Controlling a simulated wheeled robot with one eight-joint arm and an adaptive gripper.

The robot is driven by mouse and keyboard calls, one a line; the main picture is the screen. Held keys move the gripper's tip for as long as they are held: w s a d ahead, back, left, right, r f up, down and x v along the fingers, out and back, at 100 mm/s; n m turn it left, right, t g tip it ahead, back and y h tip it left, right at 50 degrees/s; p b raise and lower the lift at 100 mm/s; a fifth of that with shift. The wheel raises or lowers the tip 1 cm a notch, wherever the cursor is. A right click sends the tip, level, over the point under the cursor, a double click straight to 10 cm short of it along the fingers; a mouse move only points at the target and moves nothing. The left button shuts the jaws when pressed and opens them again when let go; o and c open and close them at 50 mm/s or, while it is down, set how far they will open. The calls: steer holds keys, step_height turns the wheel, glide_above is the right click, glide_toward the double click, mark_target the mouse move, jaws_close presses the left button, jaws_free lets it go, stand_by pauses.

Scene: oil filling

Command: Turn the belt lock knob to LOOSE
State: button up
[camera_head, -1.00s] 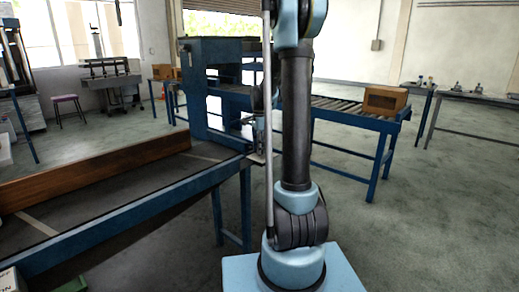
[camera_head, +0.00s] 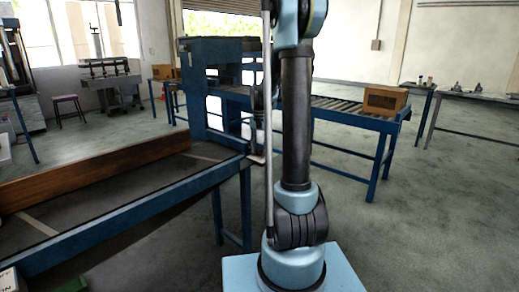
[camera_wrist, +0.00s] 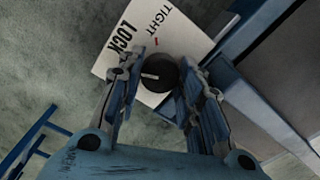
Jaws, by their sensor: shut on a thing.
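The belt lock knob (camera_wrist: 160,72) is round and black with a short white line on its left part, in the wrist view. It sits on a white label plate (camera_wrist: 187,43) reading "LOCK" and "TIGHT", with a small red mark near "TIGHT". No LOOSE wording is visible; part of the plate is hidden behind my fingers. My gripper (camera_wrist: 161,70) is shut on the knob, one finger on each side. The white line points to the left in the picture, away from the red mark. In the head view the knob and gripper are largely hidden behind my arm.
A blue-framed belt conveyor (camera_head: 140,212) with a brown side board (camera_head: 95,172) runs along the left, towards a blue frame (camera_head: 197,88). A roller conveyor (camera_head: 340,111) with a cardboard box (camera_head: 385,100) stands behind.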

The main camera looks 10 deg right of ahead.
steer(key=shift+w+n, duration=0.15)
steer(key=shift+n, duration=1.75)
steer(key=o, duration=1.1)
step_height(320, 180, up, 12)
steer(key=shift+f, duration=0.1)
